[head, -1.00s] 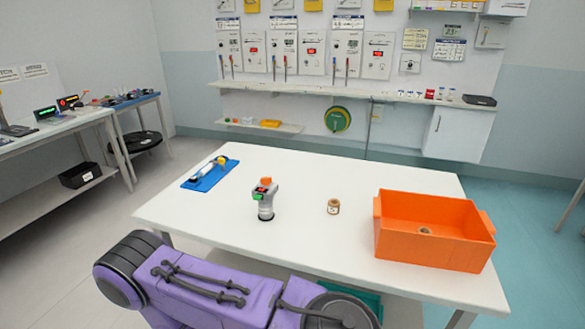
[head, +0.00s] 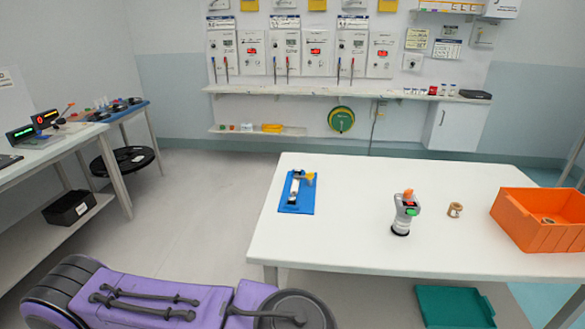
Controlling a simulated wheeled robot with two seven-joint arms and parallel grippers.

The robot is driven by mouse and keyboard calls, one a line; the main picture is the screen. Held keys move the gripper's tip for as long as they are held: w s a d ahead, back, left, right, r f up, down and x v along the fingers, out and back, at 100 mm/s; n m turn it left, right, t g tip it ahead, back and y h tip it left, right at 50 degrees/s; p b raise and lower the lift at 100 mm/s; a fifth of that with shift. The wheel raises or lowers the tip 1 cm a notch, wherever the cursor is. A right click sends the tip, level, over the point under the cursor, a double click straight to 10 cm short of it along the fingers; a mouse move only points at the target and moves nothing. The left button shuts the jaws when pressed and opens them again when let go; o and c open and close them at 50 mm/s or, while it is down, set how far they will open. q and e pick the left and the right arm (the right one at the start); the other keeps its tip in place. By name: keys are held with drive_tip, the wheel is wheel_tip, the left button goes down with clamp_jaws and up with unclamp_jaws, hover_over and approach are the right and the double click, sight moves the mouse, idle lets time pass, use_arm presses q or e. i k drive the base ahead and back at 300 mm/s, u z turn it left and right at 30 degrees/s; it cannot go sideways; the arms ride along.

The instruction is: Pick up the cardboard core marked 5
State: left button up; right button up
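A small brown cardboard core (head: 455,210) stands on the white table (head: 345,236), between the grey device and the orange bin. Any number on it is too small to read. Another brown ring-like piece (head: 547,220), perhaps a core, lies inside the orange bin (head: 535,232); no mark on it is legible. Neither of my grippers is in view.
A grey handheld device with red and green parts (head: 404,213) stands on the table. A blue mat (head: 306,203) holds a white-and-yellow tool. A teal tray (head: 455,307) sits below the table. Left are a workbench and a black bin (head: 70,207).

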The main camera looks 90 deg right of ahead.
sight(455, 210)
drive_tip(key=i, duration=0.3)
drive_tip(key=z, duration=3.75)
